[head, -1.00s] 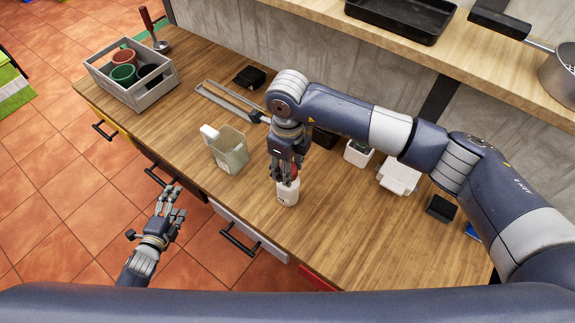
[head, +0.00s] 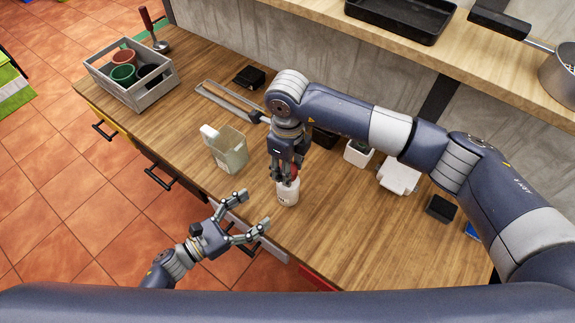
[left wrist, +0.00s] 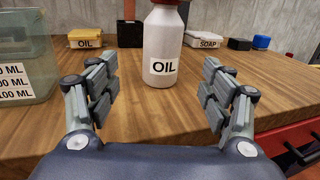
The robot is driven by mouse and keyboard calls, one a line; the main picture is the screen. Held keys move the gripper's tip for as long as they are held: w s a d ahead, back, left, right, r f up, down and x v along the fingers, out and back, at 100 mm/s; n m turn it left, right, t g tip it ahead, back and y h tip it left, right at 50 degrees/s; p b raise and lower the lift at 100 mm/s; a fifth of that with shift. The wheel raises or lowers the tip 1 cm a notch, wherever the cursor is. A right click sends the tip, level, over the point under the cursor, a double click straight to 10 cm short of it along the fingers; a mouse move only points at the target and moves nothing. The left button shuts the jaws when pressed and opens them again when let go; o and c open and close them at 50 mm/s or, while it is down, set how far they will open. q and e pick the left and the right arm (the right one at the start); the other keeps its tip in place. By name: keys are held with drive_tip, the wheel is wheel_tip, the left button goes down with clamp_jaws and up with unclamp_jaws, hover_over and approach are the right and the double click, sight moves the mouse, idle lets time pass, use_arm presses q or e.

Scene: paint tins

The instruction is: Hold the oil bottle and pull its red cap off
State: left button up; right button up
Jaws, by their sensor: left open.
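The oil bottle (head: 288,194) is white with an OIL label and stands upright near the front edge of the counter. It also shows in the left wrist view (left wrist: 163,42), with a bit of its red cap (left wrist: 167,2) at the top edge. My left gripper (head: 254,210) is open and empty in front of the counter, fingers pointing at the bottle; in the left wrist view the bottle is centred beyond the spread fingers. My right gripper (head: 286,174) points down over the bottle top, its fingers around the cap and mostly hiding it; its grip is unclear.
A clear jug (head: 227,152) stands left of the bottle. A grey crate (head: 136,99) with pots is at the far left. Behind the bottle are a yellow OIL box (left wrist: 86,39) and a white SOAP box (left wrist: 204,39). The wood just around the bottle is bare.

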sight(279, 195)
use_arm(q)
drive_tip(key=shift+d, duration=0.3)
drive_tip(key=x, duration=1.1)
drive_tip(key=shift+w+d, duration=0.2)
drive_tip(key=c, duration=1.5)
drive_tip(key=o, duration=1.5)
drive_tip(key=shift+v, duration=0.95)
